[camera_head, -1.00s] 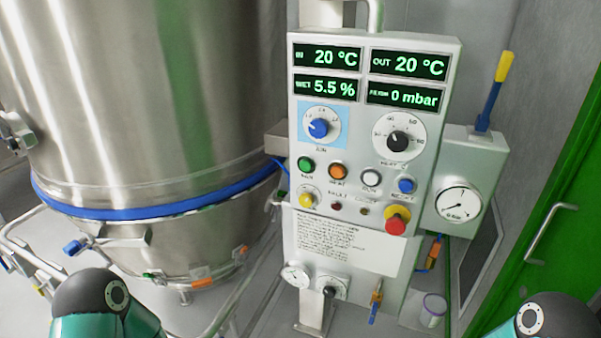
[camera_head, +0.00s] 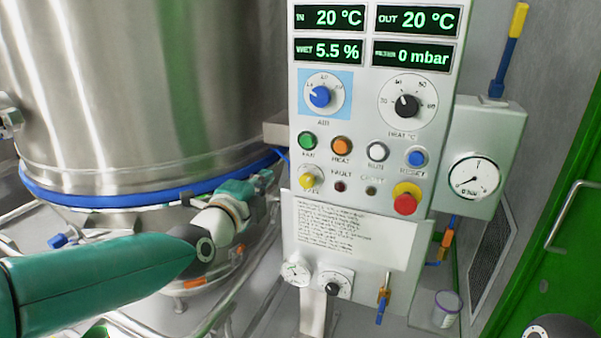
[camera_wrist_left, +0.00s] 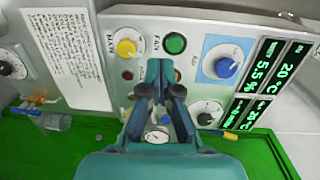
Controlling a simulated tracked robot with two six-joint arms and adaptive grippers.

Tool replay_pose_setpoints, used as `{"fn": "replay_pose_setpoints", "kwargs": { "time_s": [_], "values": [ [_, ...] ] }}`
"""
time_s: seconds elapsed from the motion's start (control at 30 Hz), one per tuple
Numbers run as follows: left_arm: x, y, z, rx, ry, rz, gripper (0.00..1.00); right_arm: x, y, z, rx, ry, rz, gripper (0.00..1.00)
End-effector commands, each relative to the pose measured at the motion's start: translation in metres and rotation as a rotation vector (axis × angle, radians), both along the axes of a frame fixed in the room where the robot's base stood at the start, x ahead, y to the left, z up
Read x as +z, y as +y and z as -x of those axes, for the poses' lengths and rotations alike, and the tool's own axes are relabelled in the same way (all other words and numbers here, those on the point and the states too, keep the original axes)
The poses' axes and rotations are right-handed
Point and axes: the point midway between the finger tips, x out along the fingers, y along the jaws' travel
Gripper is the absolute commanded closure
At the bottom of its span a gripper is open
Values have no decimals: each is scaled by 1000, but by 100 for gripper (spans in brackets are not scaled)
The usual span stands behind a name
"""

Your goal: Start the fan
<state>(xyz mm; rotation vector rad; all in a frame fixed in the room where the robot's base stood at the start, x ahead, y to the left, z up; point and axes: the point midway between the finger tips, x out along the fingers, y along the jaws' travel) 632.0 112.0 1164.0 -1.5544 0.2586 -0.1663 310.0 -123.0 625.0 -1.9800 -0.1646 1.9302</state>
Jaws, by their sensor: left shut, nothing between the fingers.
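The green fan button (camera_head: 307,140) sits at the left end of the button row on the white control panel (camera_head: 300,236), under the blue air knob (camera_head: 320,97). In the left wrist view the green button (camera_wrist_left: 175,43), marked FAN, shows just beyond my fingertips. My left gripper (camera_head: 267,176) is shut and empty, left of the panel and a little lower than the button, in front of the steel vessel. In the left wrist view its tips (camera_wrist_left: 160,64) appear apart from the button. Of my right arm only a dark link shows at bottom right; its gripper is out of view.
Near the green button are an orange button (camera_head: 341,145), a yellow selector (camera_head: 309,177) and a red emergency stop (camera_head: 405,205). The steel vessel (camera_head: 140,90) stands left. A gauge box (camera_head: 485,150) and a green door (camera_head: 565,240) are on the right.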

Motion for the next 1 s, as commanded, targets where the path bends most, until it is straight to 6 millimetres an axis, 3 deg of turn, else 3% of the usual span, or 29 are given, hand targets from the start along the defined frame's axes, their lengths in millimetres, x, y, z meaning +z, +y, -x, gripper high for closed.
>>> {"fn": "replay_pose_setpoints", "kwargs": {
  "time_s": [0.03,0.17,0.6,0.77,1.0],
  "values": [
    [7,-7,9,-16,-32,8,100,-12,0,0,0,0,0,30],
    [20,-18,18,-38,-61,15,100,-16,0,0,0,0,0,30],
    [19,-22,16,-44,-57,14,100,-15,0,0,0,-1,0,30],
    [19,-26,5,-44,-56,14,100,-11,0,0,0,0,0,30],
    [20,-39,-35,-44,-55,13,100,0,0,0,0,0,0,30]
  ]
}}
